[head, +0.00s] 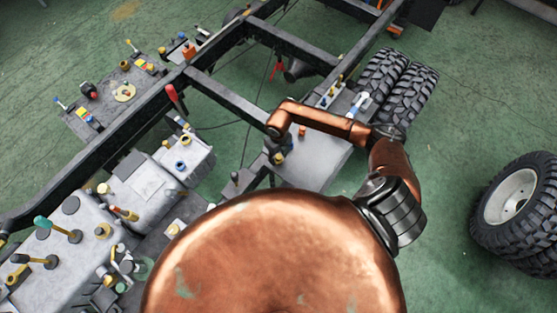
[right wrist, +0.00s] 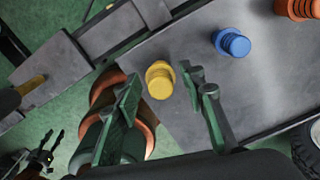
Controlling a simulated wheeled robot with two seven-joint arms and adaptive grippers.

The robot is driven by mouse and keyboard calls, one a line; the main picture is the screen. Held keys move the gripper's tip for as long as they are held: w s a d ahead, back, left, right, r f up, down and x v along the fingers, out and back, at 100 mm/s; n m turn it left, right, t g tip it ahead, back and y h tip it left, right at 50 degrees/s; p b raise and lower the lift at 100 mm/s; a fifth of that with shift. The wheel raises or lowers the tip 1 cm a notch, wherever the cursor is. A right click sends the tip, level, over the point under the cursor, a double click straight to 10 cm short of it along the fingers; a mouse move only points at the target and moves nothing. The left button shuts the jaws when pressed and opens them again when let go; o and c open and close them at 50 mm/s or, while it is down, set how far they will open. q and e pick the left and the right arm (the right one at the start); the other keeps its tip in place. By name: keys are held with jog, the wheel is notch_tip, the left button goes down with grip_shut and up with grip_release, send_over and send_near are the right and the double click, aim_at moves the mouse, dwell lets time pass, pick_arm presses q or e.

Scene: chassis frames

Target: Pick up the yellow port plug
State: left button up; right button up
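The yellow port plug (right wrist: 159,80) stands on a flat grey metal surface (right wrist: 190,125) near its edge. My right gripper (right wrist: 163,84) is open, with the plug showing between its two fingertips in the right wrist view. I see no contact between fingers and plug. In the head view my right gripper (head: 274,147) hangs over the grey box top, and the yellow plug (head: 279,158) shows just below it.
A blue plug (right wrist: 232,42) and an orange plug (right wrist: 298,8) stand on the same surface, to the right of the yellow one. Dark frame rails (head: 222,100) run alongside. Tyres (head: 405,95) stand behind at the right. Other parts crowd the left side.

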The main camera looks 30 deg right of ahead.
grip_shut()
jog(key=shift+r, duration=0.15)
dwell(0.4)
